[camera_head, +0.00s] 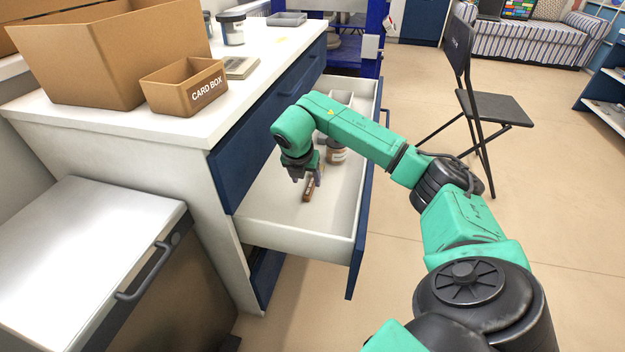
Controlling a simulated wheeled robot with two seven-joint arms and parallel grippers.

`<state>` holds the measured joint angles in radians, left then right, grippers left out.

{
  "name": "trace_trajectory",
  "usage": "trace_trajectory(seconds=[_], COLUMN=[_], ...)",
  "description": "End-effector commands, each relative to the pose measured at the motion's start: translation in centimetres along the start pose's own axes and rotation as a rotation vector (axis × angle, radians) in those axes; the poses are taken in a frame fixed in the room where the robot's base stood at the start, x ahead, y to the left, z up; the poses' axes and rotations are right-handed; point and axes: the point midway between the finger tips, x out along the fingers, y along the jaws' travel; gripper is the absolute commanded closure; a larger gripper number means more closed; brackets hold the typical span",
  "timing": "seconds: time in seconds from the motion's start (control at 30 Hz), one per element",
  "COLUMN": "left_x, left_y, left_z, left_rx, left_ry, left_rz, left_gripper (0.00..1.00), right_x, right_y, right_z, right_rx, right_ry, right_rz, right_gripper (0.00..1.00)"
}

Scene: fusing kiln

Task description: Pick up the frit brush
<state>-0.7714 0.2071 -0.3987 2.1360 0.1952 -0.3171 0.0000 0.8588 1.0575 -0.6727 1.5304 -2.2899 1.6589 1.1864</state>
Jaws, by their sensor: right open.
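The frit brush appears to be the small brown object (308,193) lying in the open white drawer (300,245). Its upper end is hidden by my right gripper (306,180), so I cannot make out its full shape. My right gripper points down into the drawer, open, with its fingers at or just above the brown object's upper end. I cannot tell whether they touch it. My left gripper is not in view.
A brown-and-white jar (337,152) stands in the drawer beside my right gripper. Drawer walls surround the gripper. The white counter (130,125) holds a small card box (185,87) and a larger carton (115,55). A black folding chair (495,105) stands right.

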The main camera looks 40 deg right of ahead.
Motion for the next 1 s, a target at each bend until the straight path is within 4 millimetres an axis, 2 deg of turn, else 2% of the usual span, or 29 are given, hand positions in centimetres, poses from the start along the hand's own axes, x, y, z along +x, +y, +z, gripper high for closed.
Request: trace_trajectory(seconds=[0.23,0.33,0.5,0.53,0.67,0.7,1.0], left_x=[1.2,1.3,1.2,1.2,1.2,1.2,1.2], left_y=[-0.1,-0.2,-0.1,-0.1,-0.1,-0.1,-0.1], left_z=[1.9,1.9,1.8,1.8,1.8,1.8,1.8], left_rx=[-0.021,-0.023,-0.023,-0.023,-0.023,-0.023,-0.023], left_ry=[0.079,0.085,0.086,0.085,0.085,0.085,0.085], left_rz=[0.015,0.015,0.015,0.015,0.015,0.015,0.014], left_gripper=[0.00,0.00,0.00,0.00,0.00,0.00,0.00], right_x=[4.7,5.3,5.2,5.2,5.2,5.2,5.0], right_y=[-0.2,-0.2,-0.2,-0.2,-0.2,-0.2,-0.2], right_z=[-0.2,-0.1,0.0,0.0,0.0,0.0,0.1], right_rx=[0.000,0.000,0.000,0.000,0.000,0.000,0.000], right_ry=[0.003,0.001,0.000,0.000,0.001,0.001,0.000], right_rz=[-0.001,0.000,0.001,0.001,0.001,0.000,0.001], right_gripper=[0.38,0.38,0.38,0.45,0.95,1.00,1.00])
